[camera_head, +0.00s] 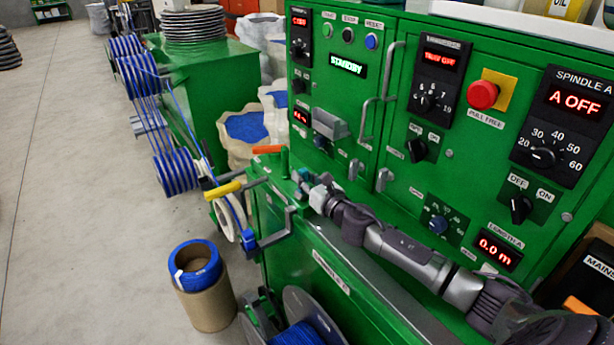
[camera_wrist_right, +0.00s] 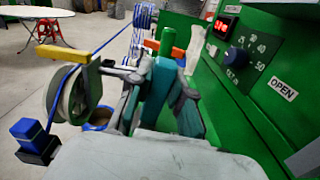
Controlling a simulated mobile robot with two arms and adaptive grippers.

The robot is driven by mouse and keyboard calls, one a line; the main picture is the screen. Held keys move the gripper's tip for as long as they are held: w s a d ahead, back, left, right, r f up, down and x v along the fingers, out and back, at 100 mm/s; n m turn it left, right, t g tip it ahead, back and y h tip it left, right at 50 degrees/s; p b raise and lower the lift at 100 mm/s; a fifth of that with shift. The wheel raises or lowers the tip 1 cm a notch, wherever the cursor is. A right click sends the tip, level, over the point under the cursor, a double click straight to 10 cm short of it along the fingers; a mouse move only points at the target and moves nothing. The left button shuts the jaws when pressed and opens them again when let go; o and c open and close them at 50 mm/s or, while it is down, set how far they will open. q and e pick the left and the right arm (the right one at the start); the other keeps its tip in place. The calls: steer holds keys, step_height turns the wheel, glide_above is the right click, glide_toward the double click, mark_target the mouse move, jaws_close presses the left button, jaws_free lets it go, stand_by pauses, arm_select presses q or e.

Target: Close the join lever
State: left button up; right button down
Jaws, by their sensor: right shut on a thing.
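My right gripper (camera_head: 303,180) reaches in from the right over the green machine top. It also shows in the wrist view (camera_wrist_right: 164,80), its teal and grey fingers shut around a green upright handle (camera_wrist_right: 166,42). This handle also shows in the head view (camera_head: 284,160), just beyond the fingertips. The fingers hide its lower part. An orange handle (camera_head: 267,149) lies across behind it, and a yellow handle (camera_head: 222,190) sticks out to the left. No label shows which handle is the join lever. My left gripper is not in view.
The green control panel (camera_head: 385,90) with knobs and metal handles stands close to my right arm. Blue cable runs to spools (camera_head: 175,172) at the back left. A cardboard drum (camera_head: 205,295) stands on the floor.

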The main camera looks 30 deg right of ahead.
steer(key=shift+a+n+p, duration=0.2)
steer(key=shift+a+n, duration=0.2)
steer(key=shift+n, duration=0.4)
steer(key=shift+a+n+p, duration=0.2)
steer(key=shift+a+n, duration=0.15)
steer(key=shift+n, duration=0.45)
steer(key=shift+s, duration=0.1)
steer(key=c, duration=1)
jaws_free()
steer(key=shift+c, duration=0.2)
